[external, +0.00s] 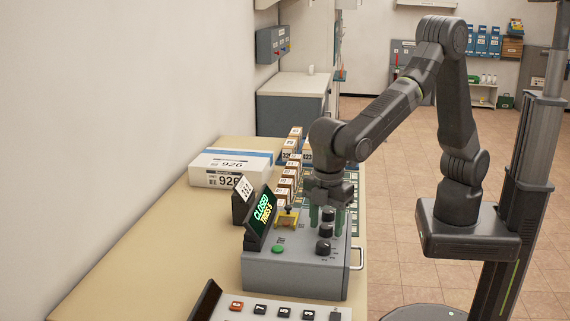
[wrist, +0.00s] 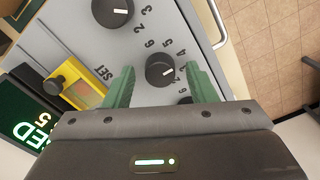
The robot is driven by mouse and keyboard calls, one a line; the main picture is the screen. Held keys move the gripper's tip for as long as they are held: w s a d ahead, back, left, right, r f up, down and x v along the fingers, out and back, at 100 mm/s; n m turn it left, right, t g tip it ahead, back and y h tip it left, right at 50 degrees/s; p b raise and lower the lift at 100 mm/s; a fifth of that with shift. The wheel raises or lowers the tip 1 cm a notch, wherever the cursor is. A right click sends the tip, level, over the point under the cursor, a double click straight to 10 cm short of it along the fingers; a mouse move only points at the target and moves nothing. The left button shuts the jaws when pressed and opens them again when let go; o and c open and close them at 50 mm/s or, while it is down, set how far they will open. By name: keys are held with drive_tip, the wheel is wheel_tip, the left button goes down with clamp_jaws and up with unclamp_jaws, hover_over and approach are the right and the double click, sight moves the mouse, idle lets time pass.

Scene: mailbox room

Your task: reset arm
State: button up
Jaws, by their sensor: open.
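My arm reaches left over the counter, and my gripper (external: 327,213) points down above a grey control box (external: 290,272). In the wrist view the green fingers of my gripper (wrist: 158,85) are open, one on each side of a black dial (wrist: 161,70) with a white pointer line. I cannot tell whether they touch it. A yellow switch piece (wrist: 75,88) marked SET is left of the fingers. The box's display (external: 262,215) reads CLOSED.
A keypad panel (external: 270,312) is in front. Behind stand rows of small numbered boxes (external: 290,172) and a white carton (external: 231,168) marked 926. The tiled floor (external: 400,180) right of the counter is clear.

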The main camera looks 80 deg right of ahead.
drive_tip(key=m, duration=1.2)
drive_tip(key=shift+b, duration=0.3)
drive_tip(key=shift+r, duration=0.8)
drive_tip(key=o, duration=1)
drive_tip(key=shift+o, duration=0.4)
drive_tip(key=shift+w+d+r, duration=0.1)
drive_tip(key=shift+r, duration=0.35)
drive_tip(key=d+r+t+y+p, duration=0.1)
drive_tip(key=d+r+t+p, duration=0.2)
drive_tip(key=r, duration=0.7)
drive_tip(key=d+r+t+y+p, duration=0.1)
drive_tip(key=d+r+p, duration=0.3)
drive_tip(key=r, duration=0.5)
drive_tip(key=w+d+b+x, duration=0.1)
drive_tip(key=b+x, duration=0.5)
drive_tip(key=x, duration=0.3)
drive_tip(key=shift+f+b, duration=0.25)
drive_tip(key=shift+b, duration=0.05)
